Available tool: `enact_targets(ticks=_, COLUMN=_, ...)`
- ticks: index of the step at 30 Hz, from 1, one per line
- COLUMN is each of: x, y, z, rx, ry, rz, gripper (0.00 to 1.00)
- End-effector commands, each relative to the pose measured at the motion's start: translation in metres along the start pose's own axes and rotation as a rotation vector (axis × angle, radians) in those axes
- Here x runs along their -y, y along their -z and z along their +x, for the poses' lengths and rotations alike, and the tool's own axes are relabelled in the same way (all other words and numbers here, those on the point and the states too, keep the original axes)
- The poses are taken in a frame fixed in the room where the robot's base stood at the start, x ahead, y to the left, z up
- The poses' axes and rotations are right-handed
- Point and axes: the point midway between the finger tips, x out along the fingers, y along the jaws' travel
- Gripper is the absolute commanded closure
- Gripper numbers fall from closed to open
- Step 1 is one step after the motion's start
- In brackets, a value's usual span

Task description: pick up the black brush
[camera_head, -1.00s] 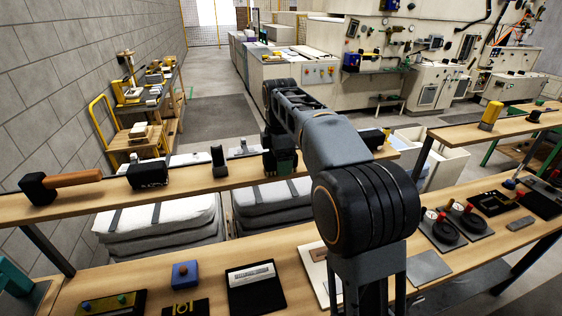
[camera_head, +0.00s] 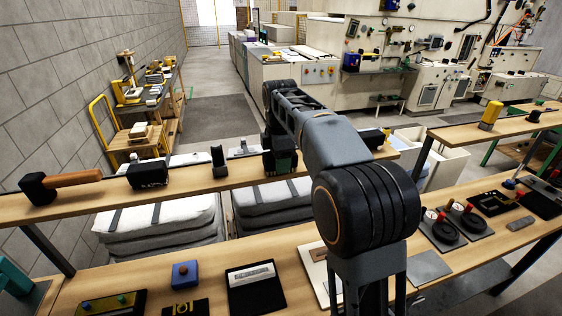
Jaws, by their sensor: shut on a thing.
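My gripper (camera_head: 279,165) is at the upper wooden shelf (camera_head: 200,186), near the middle of the view, at the far end of my arm. It is shut on a dark thing low at the shelf top, taken to be the black brush. The fingers and arm hide most of it, so its bristles and outline cannot be made out. I cannot tell whether it touches the shelf.
On the same shelf, left of my gripper, are a mallet (camera_head: 60,186) with a wooden handle, a black block-like thing (camera_head: 148,175) and a small upright black thing (camera_head: 218,161). The lower bench holds a blue box (camera_head: 185,274) and a black tray (camera_head: 256,297).

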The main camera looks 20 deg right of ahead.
Motion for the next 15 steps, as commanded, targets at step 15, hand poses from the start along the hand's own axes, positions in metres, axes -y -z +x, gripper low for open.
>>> enact_targets(ticks=15, x=0.008, y=0.000, z=-0.041, rx=0.000, ry=-0.006, rz=0.000, gripper=0.79)
